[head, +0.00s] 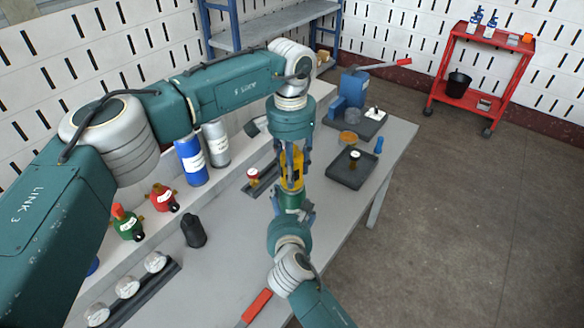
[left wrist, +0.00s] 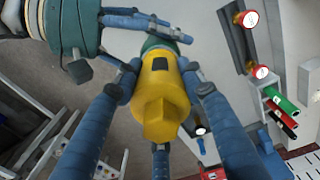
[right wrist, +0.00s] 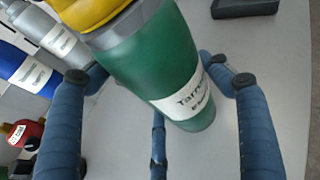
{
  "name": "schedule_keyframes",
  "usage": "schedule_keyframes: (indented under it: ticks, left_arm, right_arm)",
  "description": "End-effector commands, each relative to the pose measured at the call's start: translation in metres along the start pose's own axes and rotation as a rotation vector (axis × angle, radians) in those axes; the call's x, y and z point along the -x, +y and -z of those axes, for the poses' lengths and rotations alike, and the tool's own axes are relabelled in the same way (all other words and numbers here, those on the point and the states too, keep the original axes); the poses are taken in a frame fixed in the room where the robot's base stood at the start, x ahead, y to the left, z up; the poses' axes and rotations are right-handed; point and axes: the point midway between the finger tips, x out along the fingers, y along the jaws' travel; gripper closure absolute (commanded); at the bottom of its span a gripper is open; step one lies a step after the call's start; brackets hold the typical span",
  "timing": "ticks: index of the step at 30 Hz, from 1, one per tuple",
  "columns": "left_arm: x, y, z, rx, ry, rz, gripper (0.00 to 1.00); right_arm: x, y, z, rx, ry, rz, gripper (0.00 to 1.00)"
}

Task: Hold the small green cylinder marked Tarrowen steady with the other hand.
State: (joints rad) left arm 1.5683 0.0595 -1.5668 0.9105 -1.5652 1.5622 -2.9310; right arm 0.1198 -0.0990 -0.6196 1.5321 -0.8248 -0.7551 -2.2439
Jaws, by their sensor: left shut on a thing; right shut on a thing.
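The small green cylinder (right wrist: 150,70) has a white label starting "Tarrow" in the right wrist view; the rest of the label is partly hidden. A yellow cap (left wrist: 160,100) covers one end of it. In the head view the green body (head: 291,200) sits between my two grippers, with the yellow part (head: 291,170) above it. My left gripper (head: 291,158) is shut on the yellow cap, its fingers around it. My right gripper (head: 291,210) is shut on the green body, with fingers on both sides. I cannot tell whether the cylinder touches the bench.
A blue cylinder (head: 191,161) and a silver one (head: 216,144) stand at the back of the bench. Red (head: 163,197) and green (head: 127,224) regulators and a dark cap (head: 193,231) are at left. A black tray (head: 354,169) lies right. Several gauges (head: 127,286) sit front left.

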Motion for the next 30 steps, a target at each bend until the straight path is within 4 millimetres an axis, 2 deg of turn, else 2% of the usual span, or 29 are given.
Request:
schedule_keyframes:
  ticks: [1,3,13,24,26,30]
  left_arm:
    - [0.000,-0.002,0.000,0.003,0.000,0.004,0.57]
    - [0.000,-0.002,0.000,0.004,0.000,0.003,0.45]
    - [0.002,-0.001,0.000,0.004,0.001,0.002,0.45]
    - [0.025,0.000,0.001,0.008,0.002,0.001,0.45]
    - [0.026,0.000,0.000,0.037,0.002,0.001,0.45]
    - [0.025,0.000,0.000,0.215,0.002,0.001,0.45]
  right_arm:
    - [0.000,-0.001,0.000,0.001,0.000,0.003,0.55]
    - [0.000,-0.001,0.000,0.001,0.000,0.003,0.55]
    - [0.000,-0.001,0.000,0.002,0.000,0.002,0.55]
    - [0.000,-0.001,0.000,0.002,0.000,0.002,0.55]
    - [0.000,-0.001,0.000,0.002,0.000,0.002,0.55]
    - [0.000,-0.001,0.000,0.002,0.000,0.002,0.55]
